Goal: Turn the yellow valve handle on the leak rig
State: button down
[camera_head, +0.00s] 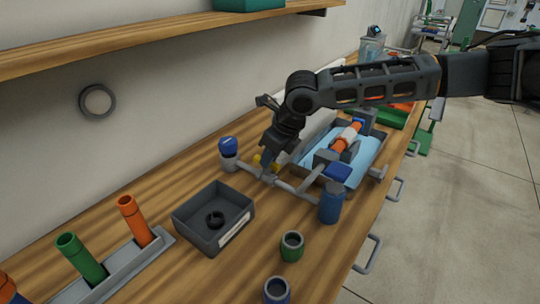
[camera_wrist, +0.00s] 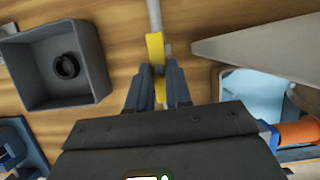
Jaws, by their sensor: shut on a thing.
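The yellow valve handle (camera_wrist: 156,50) shows in the wrist view as a narrow yellow bar, its lower part between my fingers. My gripper (camera_wrist: 157,80) is shut on it. In the head view my gripper (camera_head: 268,165) reaches down over the grey pipework of the leak rig (camera_head: 284,186), and only a small bit of the yellow handle (camera_head: 257,160) shows beside it. A grey pipe (camera_wrist: 153,15) runs away from the handle in the wrist view. The rest of the valve is hidden by my gripper.
A dark grey bin (camera_head: 190,237) with a black ring (camera_head: 215,220) stands close in front of the rig. A blue-lidded fitting (camera_head: 229,148), a blue cylinder (camera_head: 331,204) and a tray with light blue lining (camera_head: 366,165) are near.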

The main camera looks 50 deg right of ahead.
jog(key=c, duration=1)
grip_release()
jog(key=shift+c, duration=0.2)
jog(key=v, duration=0.7)
jog(key=shift+s+r+b, duration=0.2)
jog(key=shift+r+b, duration=0.15)
jog(key=shift+b, duration=0.1)
